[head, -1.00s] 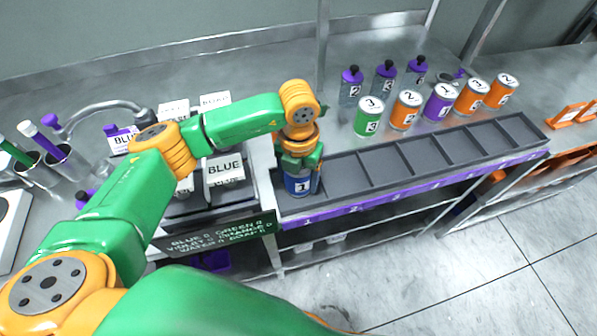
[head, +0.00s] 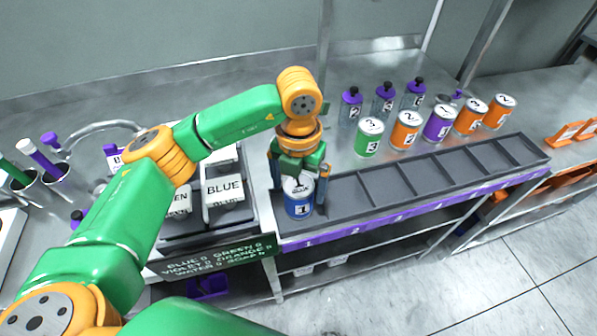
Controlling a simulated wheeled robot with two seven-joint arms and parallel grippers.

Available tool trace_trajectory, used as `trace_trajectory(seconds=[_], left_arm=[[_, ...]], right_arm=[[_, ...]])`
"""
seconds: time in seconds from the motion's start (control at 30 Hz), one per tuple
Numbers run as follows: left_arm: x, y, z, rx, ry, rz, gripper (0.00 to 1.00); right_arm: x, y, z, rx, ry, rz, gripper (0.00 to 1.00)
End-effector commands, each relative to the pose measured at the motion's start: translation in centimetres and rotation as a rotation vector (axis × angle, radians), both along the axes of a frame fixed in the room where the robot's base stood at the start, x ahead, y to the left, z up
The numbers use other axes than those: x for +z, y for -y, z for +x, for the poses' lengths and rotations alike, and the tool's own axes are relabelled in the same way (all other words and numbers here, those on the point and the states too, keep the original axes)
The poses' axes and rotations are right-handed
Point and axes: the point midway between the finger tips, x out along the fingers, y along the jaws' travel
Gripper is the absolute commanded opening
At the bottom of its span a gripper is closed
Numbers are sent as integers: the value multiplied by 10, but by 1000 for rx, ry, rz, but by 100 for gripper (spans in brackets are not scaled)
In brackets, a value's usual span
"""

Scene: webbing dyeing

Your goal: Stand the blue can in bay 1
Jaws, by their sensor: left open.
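The blue can (head: 299,205), with a white label marked 1, stands upright in bay 1, the leftmost bay of the dark divided tray (head: 345,197). Its white top shows. My left gripper (head: 298,181) is right above the can, pointing down, with its fingers apart around the can's upper part. I cannot tell whether a finger touches it. My right gripper is not in view.
Green (head: 369,137), orange (head: 405,130) and violet (head: 439,124) cans, with more orange ones, stand behind the tray. Purple-capped bottles (head: 384,97) stand behind them. The other bays are empty. A box marked BLUE (head: 224,189) sits left.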

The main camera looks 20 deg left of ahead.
Motion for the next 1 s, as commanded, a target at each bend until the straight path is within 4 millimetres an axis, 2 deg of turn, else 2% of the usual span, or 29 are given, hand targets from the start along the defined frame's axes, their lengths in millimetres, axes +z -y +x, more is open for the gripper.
trace_trajectory(seconds=[0.13, 0.3, 0.43, 0.8, 0.87, 1.0], left_arm=[[33, 0, 1, 2, 5, -1, 100], [61, 0, 1, 1, 3, 0, 100], [67, 0, 0, 1, 0, 0, 100], [67, 0, 0, 1, -1, 0, 100], [72, 0, 0, 1, 0, 0, 100], [108, 0, 0, 1, 0, 0, 100]], right_arm=[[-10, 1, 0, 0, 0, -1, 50], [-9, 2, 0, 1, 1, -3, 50], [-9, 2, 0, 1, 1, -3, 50], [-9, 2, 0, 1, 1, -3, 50], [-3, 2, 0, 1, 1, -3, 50], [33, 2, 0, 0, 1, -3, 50]])
